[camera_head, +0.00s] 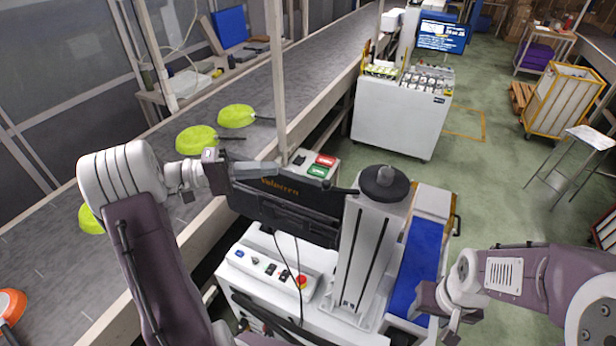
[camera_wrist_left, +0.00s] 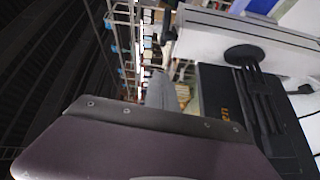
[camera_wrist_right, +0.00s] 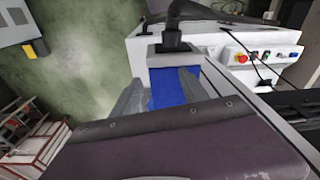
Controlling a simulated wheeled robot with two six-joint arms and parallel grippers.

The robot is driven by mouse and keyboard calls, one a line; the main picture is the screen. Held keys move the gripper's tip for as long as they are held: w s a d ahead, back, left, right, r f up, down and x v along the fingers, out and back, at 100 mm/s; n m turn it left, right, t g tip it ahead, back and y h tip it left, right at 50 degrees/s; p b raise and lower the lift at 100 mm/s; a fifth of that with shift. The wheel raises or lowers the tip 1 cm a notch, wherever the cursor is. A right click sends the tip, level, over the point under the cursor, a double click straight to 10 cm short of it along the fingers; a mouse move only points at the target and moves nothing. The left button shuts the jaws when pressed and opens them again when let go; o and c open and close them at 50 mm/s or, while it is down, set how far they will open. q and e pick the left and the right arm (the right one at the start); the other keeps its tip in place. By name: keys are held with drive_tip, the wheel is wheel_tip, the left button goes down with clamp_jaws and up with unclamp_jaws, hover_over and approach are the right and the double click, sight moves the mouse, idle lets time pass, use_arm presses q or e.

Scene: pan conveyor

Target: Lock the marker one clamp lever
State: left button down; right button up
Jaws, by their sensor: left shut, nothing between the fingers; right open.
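The marker (camera_head: 285,205) is a long black box with orange lettering, mounted on a white column (camera_head: 365,255). It also shows in the left wrist view (camera_wrist_left: 275,130). A round black knob (camera_head: 384,182) caps the column; in the left wrist view a black knob (camera_wrist_left: 240,55) has dark bars beside it. I cannot tell which part is the clamp lever. My left gripper (camera_head: 270,169) is shut and empty, above the marker's upper left side; its fingers show in the left wrist view (camera_wrist_left: 168,92). My right gripper (camera_head: 436,315) is open and empty near the blue strip (camera_head: 418,265).
A conveyor (camera_head: 300,90) carries green pans (camera_head: 196,139) behind the marker. A control panel (camera_head: 270,268) with a red button is on the white machine. A red and green button box (camera_head: 322,167) stands behind the marker. Open floor (camera_head: 500,190) lies to the right.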

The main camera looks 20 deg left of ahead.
drive_tip(key=shift+w+d+r+p, duration=0.15)
drive_tip(key=shift+w+p, duration=0.25)
drive_tip(key=shift+w, duration=0.55)
drive_tip(key=shift+s+r, duration=0.3)
drive_tip(key=shift+s+d+r, duration=0.1)
drive_tip(key=shift+s, duration=0.3)
drive_tip(key=shift+w, duration=0.1)
use_arm(q)
drive_tip(key=w+d, duration=0.1)
drive_tip(key=d, duration=0.9)
drive_tip(key=shift+d+f, duration=0.2)
drive_tip(key=shift+f, duration=0.2)
use_arm(e)
drive_tip(key=shift+w, duration=0.25)
use_arm(q)
drive_tip(key=shift+s, duration=0.1)
use_arm(e)
drive_tip(key=shift+s, duration=0.15)
use_arm(q)
drive_tip(key=shift+a, duration=0.1)
